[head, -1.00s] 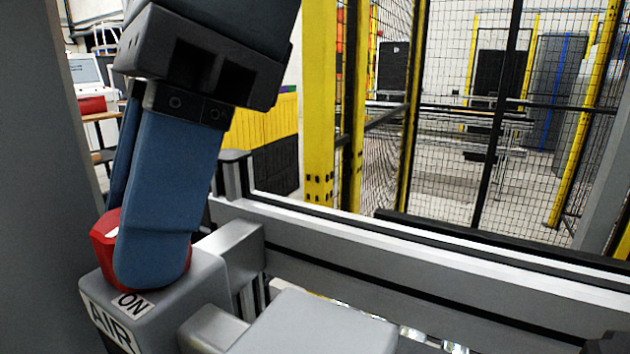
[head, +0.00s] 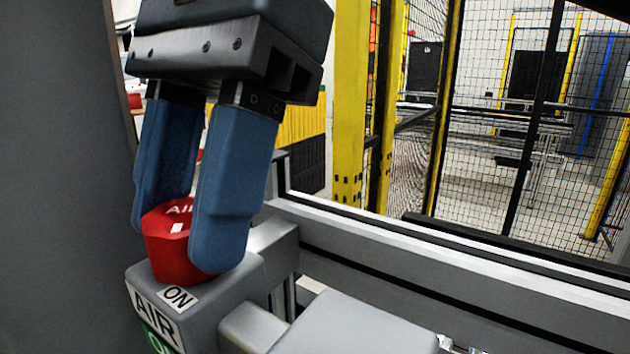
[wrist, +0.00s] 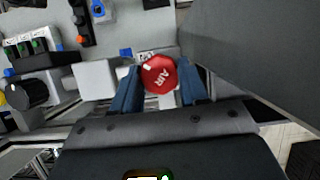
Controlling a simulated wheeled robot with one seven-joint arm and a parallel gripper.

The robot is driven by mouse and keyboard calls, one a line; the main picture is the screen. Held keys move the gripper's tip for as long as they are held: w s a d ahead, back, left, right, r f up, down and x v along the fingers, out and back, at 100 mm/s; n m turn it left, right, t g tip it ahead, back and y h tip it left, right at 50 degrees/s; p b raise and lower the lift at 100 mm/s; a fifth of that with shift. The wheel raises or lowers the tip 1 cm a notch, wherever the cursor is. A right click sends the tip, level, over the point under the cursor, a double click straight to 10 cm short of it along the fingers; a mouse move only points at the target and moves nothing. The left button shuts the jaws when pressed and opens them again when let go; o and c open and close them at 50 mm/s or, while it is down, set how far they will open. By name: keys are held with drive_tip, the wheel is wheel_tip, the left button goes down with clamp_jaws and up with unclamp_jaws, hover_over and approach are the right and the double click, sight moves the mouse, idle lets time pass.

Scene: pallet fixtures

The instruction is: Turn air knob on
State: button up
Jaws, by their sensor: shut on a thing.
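The red air knob (head: 172,256) sits on a grey box (head: 215,290) labelled "AIR", with an "ON" label on its top edge. A small white mark on the knob's top faces roughly toward the "ON" label. My gripper (head: 184,243) points down and is shut on the knob, one blue finger on each side. In the wrist view, the knob (wrist: 158,74) with its "AIR" lettering lies between the two blue fingers of my gripper (wrist: 158,86). The near finger hides part of the knob in the head view.
A grey metal rail (head: 430,265) runs along the right, with a grey block (head: 355,325) in front. A yellow post (head: 348,110) and mesh fence stand behind. A dark grey panel (head: 60,180) is close on the left. The wrist view shows a black knob (wrist: 27,93) at left.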

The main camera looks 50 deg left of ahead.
drive_tip(key=o, duration=1.1)
drive_tip(key=shift+c, duration=0.2)
drive_tip(key=d+v, duration=0.1)
drive_tip(key=v, duration=0.6)
drive_tip(key=shift+a+r+b, duration=0.35)
drive_tip(key=shift+a+r, duration=0.05)
drive_tip(key=shift+a, duration=0.15)
drive_tip(key=shift+w, duration=0.15)
